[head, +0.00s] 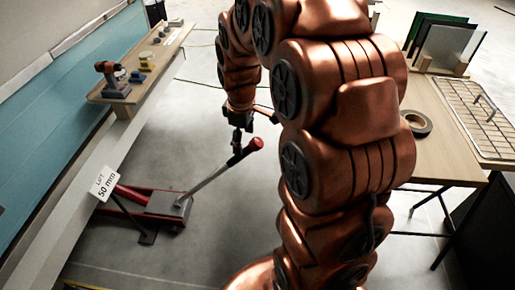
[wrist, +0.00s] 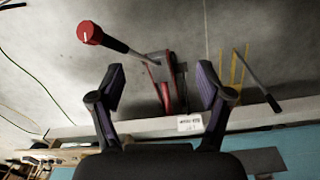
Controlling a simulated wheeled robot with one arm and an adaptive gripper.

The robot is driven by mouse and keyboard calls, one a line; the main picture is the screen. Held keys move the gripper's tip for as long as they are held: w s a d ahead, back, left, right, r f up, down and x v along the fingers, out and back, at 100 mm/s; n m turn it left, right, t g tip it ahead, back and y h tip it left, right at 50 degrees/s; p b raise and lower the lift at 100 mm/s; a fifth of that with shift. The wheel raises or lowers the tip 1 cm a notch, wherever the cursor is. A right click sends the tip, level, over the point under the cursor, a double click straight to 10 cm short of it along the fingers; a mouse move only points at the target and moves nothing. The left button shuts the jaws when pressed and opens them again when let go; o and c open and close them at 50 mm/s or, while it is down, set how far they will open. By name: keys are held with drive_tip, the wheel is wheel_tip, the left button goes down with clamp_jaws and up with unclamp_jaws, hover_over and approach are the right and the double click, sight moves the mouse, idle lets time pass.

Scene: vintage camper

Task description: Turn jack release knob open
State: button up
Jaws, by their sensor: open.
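The red jack (head: 165,205) stands low on the floor at the camper's edge, and its grey handle (head: 212,178) rises up to the right. A red knob (head: 256,144) caps the handle's upper end. In the wrist view the knob (wrist: 90,33) has a white line on its end and lies to the upper left, outside my fingers. My gripper (head: 237,140) is close beside the knob in the head view. In the wrist view my gripper (wrist: 160,80) is open with nothing held; the jack body (wrist: 166,85) shows beyond, between the fingers.
A label reading "LIFT 50 mm" (head: 104,184) is on the camper's pale lower edge. A wooden shelf (head: 158,58) at the left holds a drill (head: 111,78) and small items. A workbench (head: 450,150) with a tape roll (head: 416,123) stands at the right.

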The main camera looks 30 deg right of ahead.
sight(258, 141)
drive_tip(key=w+d+f+n+b, duration=0.1)
drive_tip(key=w+d+f, duration=0.2)
drive_tip(key=d+f, duration=0.1)
drive_tip(key=w+d+f+n+b, duration=0.1)
drive_tip(key=w+d+f, duration=0.3)
drive_tip(key=w+d+f+n+t+b, duration=0.1)
drive_tip(key=w+d+f+n, duration=0.1)
drive_tip(key=w+d+f, duration=0.1)
drive_tip(key=shift+w+d+f+h, duration=0.35)
drive_tip(key=shift+d+f, duration=0.3)
drive_tip(key=shift+f, duration=0.15)
drive_tip(key=shift+w+d+f, duration=0.1)
drive_tip(key=shift+w+f, duration=0.05)
drive_tip(key=shift+f, duration=1.1)
drive_tip(key=shift+w+d+f, duration=0.1)
drive_tip(key=shift+w+f, duration=0.1)
drive_tip(key=shift+f, duration=1)
drive_tip(key=shift+w+d+f, duration=0.1)
drive_tip(key=shift+w+f, duration=0.05)
drive_tip(key=shift+f, duration=1.1)
drive_tip(key=c, duration=1.1)
